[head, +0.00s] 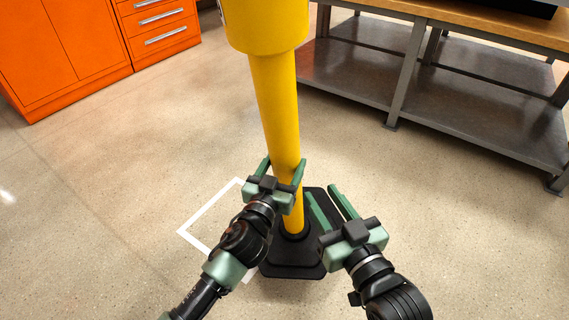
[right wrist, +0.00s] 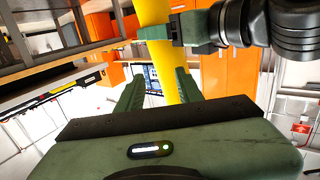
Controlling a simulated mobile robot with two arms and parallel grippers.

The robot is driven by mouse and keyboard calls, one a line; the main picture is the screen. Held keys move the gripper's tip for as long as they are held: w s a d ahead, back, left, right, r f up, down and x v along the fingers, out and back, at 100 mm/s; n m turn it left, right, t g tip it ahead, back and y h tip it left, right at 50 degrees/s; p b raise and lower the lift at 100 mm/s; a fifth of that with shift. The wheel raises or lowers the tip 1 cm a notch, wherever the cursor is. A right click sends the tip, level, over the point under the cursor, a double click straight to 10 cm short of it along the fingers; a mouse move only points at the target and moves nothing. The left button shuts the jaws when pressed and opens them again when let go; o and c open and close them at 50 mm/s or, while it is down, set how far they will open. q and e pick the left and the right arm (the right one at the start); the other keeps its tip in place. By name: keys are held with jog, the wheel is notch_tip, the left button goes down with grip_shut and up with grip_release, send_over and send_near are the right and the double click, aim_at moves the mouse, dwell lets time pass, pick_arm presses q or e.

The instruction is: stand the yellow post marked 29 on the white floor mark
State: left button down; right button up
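The yellow post (head: 275,110) stands about upright on a black base (head: 290,262). A label edge shows on its wide upper part, but no number can be read. The white floor mark (head: 205,207) is an outline on the floor; the base covers its right part and sits off to its right. My left gripper (head: 283,165) is shut on the lower post, one finger on each side. My right gripper (head: 330,195) is open and empty, to the right of the post above the base. The post (right wrist: 155,12) also shows beyond the open fingers in the right wrist view.
An orange cabinet (head: 75,45) with drawers stands at the back left. A workbench with a grey lower shelf (head: 350,75) stands at the back right. The floor between them and to the left of the mark is clear.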

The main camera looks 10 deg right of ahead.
pick_arm(q)
jog(key=shift+r, duration=0.15)
pick_arm(e)
jog(key=shift+a+r+t, duration=0.1)
jog(key=shift+r+t, duration=0.3)
jog(key=shift+r, duration=0.3)
jog(key=shift+r+y, duration=0.25)
jog(key=shift+y, duration=0.05)
pick_arm(q)
jog(key=shift+b, duration=0.35)
pick_arm(e)
jog(key=shift+a+r+t, duration=0.1)
jog(key=shift+r+t, duration=0.3)
pick_arm(q)
jog(key=shift+f, duration=0.2)
pick_arm(e)
jog(key=shift+r, duration=0.25)
pick_arm(q)
jog(key=shift+f, duration=0.25)
pick_arm(e)
jog(key=shift+s+a+r+t, duration=0.1)
jog(key=shift+s+r+t, duration=0.05)
jog(key=shift+r+t, duration=0.7)
pick_arm(q)
jog(key=shift+f+b, duration=0.15)
jog(key=shift+b, duration=0.2)
pick_arm(e)
jog(key=shift+s+r+t+y, duration=0.1)
jog(key=shift+r+t+y, duration=0.2)
jog(key=shift+r, duration=0.45)
